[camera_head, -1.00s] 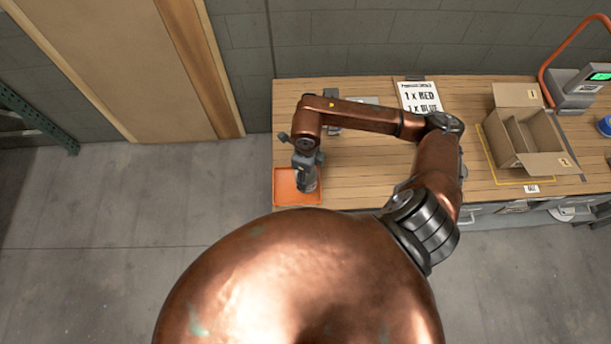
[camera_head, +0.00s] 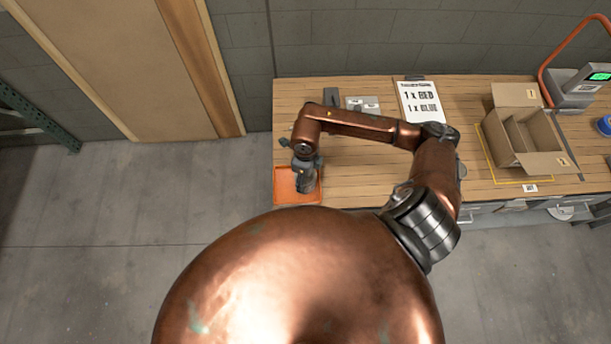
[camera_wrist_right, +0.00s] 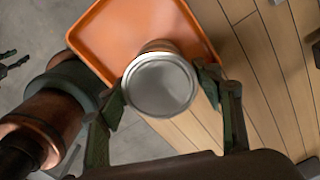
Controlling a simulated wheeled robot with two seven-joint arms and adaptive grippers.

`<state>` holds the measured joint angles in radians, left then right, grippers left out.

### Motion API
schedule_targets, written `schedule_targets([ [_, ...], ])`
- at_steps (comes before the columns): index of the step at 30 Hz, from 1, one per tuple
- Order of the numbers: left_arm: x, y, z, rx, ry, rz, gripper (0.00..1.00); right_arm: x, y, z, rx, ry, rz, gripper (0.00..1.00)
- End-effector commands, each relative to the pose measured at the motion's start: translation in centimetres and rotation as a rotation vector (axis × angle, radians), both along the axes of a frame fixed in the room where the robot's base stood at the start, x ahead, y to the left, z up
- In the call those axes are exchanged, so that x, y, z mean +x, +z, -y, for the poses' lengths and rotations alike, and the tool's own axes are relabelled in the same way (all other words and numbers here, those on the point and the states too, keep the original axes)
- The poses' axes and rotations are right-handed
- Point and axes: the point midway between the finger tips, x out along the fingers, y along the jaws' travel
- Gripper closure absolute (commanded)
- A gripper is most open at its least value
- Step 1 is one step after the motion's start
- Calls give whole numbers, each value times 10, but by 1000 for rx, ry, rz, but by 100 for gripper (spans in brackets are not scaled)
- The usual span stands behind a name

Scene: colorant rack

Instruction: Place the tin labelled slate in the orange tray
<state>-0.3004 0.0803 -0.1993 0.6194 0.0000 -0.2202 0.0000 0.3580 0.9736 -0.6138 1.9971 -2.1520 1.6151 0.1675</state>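The orange tray (camera_head: 281,198) lies at the front left corner of the wooden bench. It also fills the upper part of the right wrist view (camera_wrist_right: 112,35). My right gripper (camera_head: 306,184) points down over the tray. In the right wrist view its fingers (camera_wrist_right: 162,92) sit on both sides of a tin (camera_wrist_right: 160,84) with a round silver lid and appear closed on it. The tin is upright over the tray; I cannot tell if its base touches. No label on it is readable. A dark pronged shape at the wrist view's left edge may be my left gripper (camera_wrist_right: 12,66).
A dark grey item (camera_head: 331,96) and grey pieces with white labels (camera_head: 362,104) are at the bench's back. A printed sheet (camera_head: 421,101), an open cardboard box (camera_head: 520,140) and a scale (camera_head: 577,92) are farther right. The bench right of the tray is clear.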

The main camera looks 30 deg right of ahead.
Motion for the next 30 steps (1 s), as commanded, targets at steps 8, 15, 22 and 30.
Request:
schedule_targets([
  [8, 0, 0, 0, 0, 0, 0, 60, 0, 0, 0, 1, 0, 1, 31],
  [15, 1, 3, 0, 0, 0, 1, 60, 1, 8, 0, 0, 0, 4, 31],
  [22, 0, -6, 0, 0, -1, 0, 60, 2, 50, 0, 0, 3, 6, 31],
  [30, 0, -14, 1, -1, -1, 0, 60, 1, 103, 0, -1, 2, 5, 31],
])
